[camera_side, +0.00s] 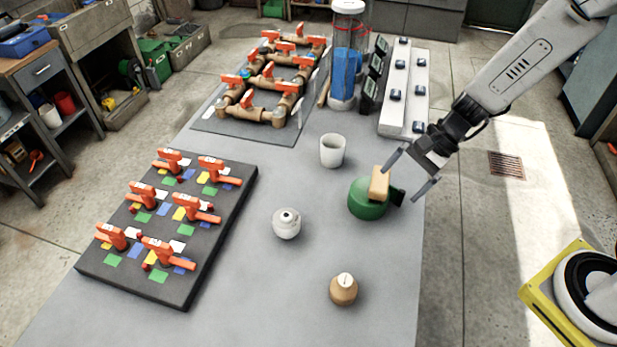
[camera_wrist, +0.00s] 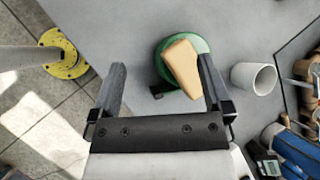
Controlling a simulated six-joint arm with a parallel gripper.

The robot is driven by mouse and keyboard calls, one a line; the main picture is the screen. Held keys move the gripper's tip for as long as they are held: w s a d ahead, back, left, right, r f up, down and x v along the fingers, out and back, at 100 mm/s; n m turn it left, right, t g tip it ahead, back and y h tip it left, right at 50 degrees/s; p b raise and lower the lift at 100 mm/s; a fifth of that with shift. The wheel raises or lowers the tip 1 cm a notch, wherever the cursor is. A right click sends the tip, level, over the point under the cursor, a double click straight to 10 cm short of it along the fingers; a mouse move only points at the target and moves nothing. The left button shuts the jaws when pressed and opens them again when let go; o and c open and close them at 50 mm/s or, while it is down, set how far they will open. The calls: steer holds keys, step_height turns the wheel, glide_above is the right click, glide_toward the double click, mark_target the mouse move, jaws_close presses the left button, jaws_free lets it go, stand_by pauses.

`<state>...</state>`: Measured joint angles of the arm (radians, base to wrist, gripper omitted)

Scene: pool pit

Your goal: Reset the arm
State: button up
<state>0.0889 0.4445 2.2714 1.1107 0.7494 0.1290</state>
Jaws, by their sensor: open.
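My gripper (camera_side: 411,174) is open and empty, held above the right edge of the grey table (camera_side: 255,235). In the wrist view my gripper (camera_wrist: 162,85) shows its two fingers spread wide. A green round object (camera_side: 368,203) stands on the table just left of the fingers, with a tan block (camera_side: 379,184) on top of it. In the wrist view the green object (camera_wrist: 166,50) and the tan block (camera_wrist: 184,67) lie near the right finger. I cannot tell whether that finger touches the block.
A white cup (camera_side: 332,151), a white round jar (camera_side: 287,224) and a tan jar (camera_side: 343,289) stand on the table. A black board with orange valves (camera_side: 215,245) is at left. Brown pipework (camera_side: 262,113), a clear cylinder (camera_side: 343,65) and a white switch panel (camera_side: 405,90) are at the back.

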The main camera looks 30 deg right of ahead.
steer(key=s+d+r+n+t+h, duration=0.1)
steer(key=s+d+r+n+h, duration=0.3)
steer(key=n, duration=0.9)
steer(key=shift+s+d+n+t+h, duration=0.3)
steer(key=shift+s+d+h, duration=0.75)
steer(key=shift+d+h, duration=0.8)
